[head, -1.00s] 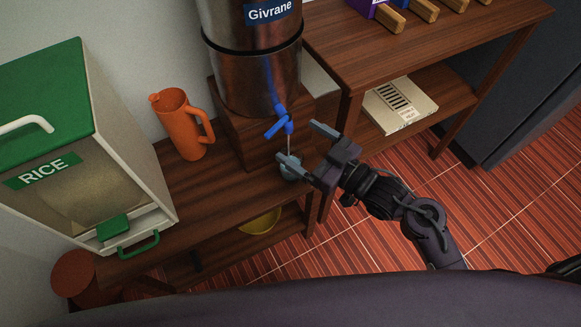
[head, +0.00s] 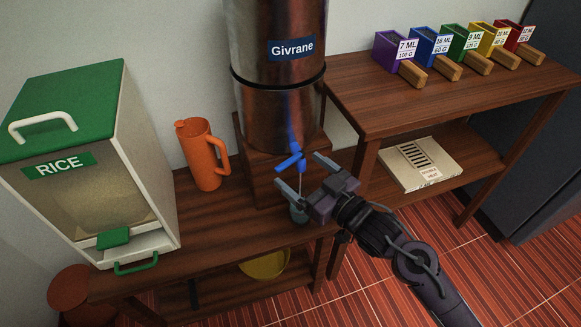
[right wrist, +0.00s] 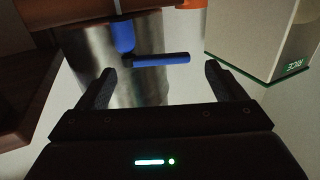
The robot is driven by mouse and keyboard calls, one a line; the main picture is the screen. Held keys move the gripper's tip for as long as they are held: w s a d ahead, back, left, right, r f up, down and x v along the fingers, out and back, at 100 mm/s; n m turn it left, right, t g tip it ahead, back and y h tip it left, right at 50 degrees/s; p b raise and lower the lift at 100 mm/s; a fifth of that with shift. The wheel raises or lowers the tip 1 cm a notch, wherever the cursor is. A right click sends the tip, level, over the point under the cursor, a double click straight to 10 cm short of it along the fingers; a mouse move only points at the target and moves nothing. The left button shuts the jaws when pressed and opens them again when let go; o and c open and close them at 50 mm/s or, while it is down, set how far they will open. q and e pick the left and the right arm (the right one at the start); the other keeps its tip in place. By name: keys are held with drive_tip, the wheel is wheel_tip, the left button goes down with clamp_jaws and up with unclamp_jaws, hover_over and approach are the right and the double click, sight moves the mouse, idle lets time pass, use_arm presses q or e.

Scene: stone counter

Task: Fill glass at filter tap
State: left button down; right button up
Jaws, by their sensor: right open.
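The filter is a tall metal tank labelled Givrane (head: 277,100) on a wooden block. Its blue tap (head: 291,160) is at the lower front, and a thin pale stream runs down from it. A small bluish glass (head: 299,214) stands on the counter below the tap, partly hidden by my right gripper; its water level cannot be made out. My right gripper (head: 297,170) is open and empty, with its fingers pointing toward the tap. In the right wrist view the blue tap lever (right wrist: 162,60) shows between and beyond the open fingers (right wrist: 158,74). My left gripper is out of view.
An orange jug (head: 202,155) stands left of the filter. A white and green rice dispenser (head: 90,170) is at the left. A yellow bowl (head: 265,266) is on the shelf below. Several coloured scoops (head: 398,55) and a flat box (head: 422,163) are on the right-hand shelves.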

sight(291, 163)
drive_tip(key=x, duration=0.5)
